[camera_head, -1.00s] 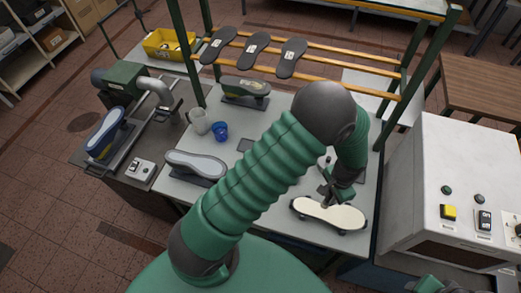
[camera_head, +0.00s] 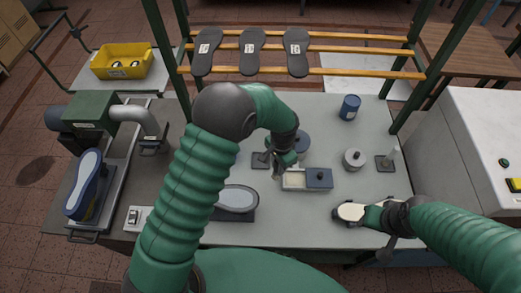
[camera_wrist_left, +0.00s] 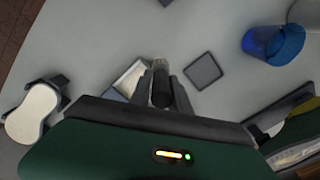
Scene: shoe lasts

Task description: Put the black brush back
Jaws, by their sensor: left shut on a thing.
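My left gripper (camera_head: 276,172) is shut on the black brush in the middle of the table. In the left wrist view, the black brush (camera_wrist_left: 160,85) stands out between the fingers (camera_wrist_left: 161,92); in the head view it is hard to make out. A dark square pad (camera_head: 260,160) lies bare just left of the gripper; it also shows in the left wrist view (camera_wrist_left: 203,70), right of the brush and apart from it. My right gripper (camera_head: 378,215) is by the pale shoe sole (camera_head: 349,212) at the front right; its fingers are too hidden to judge.
A box with a pale open part and a blue lid (camera_head: 319,178) sits close right of the left gripper. A round tin (camera_head: 354,159), a blue can (camera_head: 350,107) and a second pad with a white upright object (camera_head: 391,155) stand to the right. Dark soles (camera_head: 252,51) hang on the rack behind.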

